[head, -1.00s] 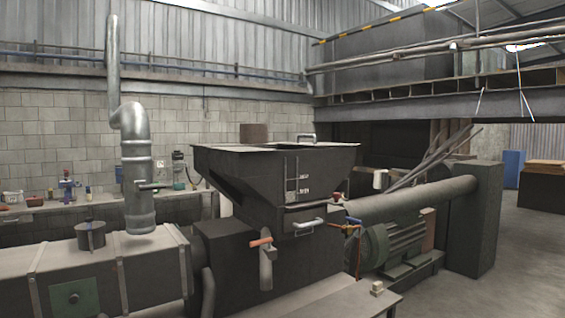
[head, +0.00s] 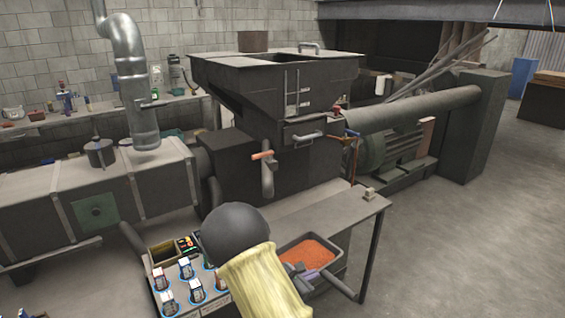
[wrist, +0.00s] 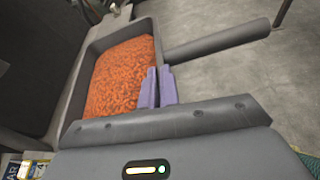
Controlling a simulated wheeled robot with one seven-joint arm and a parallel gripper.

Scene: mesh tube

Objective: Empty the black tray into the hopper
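The black tray (head: 335,262) holds a layer of orange pellets (head: 306,252) and sits level beside the bench front. The wrist view also shows the tray (wrist: 82,82), with its round dark handle (wrist: 215,43) extending right. My gripper (head: 308,273) is at the tray's handle-side edge. Its two purple fingers (wrist: 156,87) are close together, the left one over the pellets. I cannot tell whether the tray wall is between them. The dark hopper (head: 255,95) stands higher, behind the bench, with its top partly open. My arm hides part of the tray's left side.
A metal bench (head: 325,208) lies between the tray and the hopper. A control panel (head: 185,283) with several switches is left of my arm. A vertical silver duct (head: 137,100) stands left of the hopper. Open floor (head: 460,240) is at right.

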